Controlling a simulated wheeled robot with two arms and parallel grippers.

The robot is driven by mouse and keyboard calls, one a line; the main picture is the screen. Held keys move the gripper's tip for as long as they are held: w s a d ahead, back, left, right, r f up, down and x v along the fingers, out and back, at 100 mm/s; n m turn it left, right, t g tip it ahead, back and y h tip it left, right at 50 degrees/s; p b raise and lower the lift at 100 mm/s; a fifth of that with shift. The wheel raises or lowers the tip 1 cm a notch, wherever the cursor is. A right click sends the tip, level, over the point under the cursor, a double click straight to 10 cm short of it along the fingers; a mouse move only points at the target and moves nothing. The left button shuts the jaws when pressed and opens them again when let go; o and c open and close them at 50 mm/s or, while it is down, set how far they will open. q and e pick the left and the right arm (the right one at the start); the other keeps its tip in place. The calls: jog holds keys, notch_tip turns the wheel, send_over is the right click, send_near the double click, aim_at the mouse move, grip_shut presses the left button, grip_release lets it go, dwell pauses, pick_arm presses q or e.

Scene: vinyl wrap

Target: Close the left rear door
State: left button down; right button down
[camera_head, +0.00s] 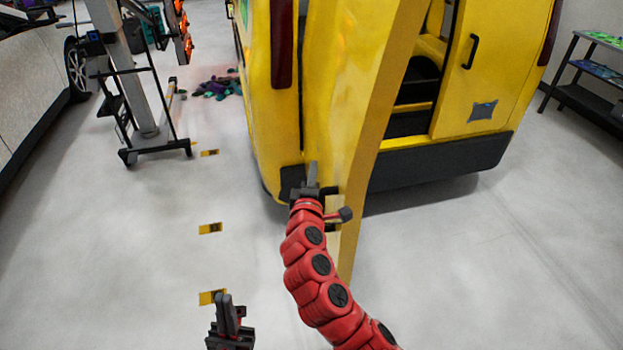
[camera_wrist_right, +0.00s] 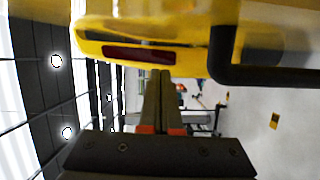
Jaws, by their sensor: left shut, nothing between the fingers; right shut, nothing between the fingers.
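The yellow van's left rear door (camera_head: 372,110) stands open and juts toward me, seen nearly edge-on. Behind it, part of the rear opening (camera_head: 415,90) shows a dark interior. My right gripper (camera_head: 312,168) is shut and empty. It is beside the door's left face, near the van's left rear corner; I cannot tell whether it touches the door. In the right wrist view its shut fingers (camera_wrist_right: 160,85) point toward the yellow bodywork and a red tail light (camera_wrist_right: 140,54). My left gripper (camera_head: 226,300) is shut and empty, low over the floor, apart from the van.
The right rear door (camera_head: 490,70), with a black handle, appears closed. A black bumper (camera_head: 440,162) runs below it. A wheeled stand (camera_head: 140,90) is at left beside a pale car (camera_head: 35,80). A shelf rack (camera_head: 590,95) stands at right. Floor around the van is mostly clear.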

jog(key=d+p, duration=0.1)
jog(key=d, duration=0.1)
jog(key=w+d+p, duration=0.1)
jog(key=d, duration=0.1)
jog(key=shift+f, duration=0.15)
jog(key=shift+a, duration=0.1)
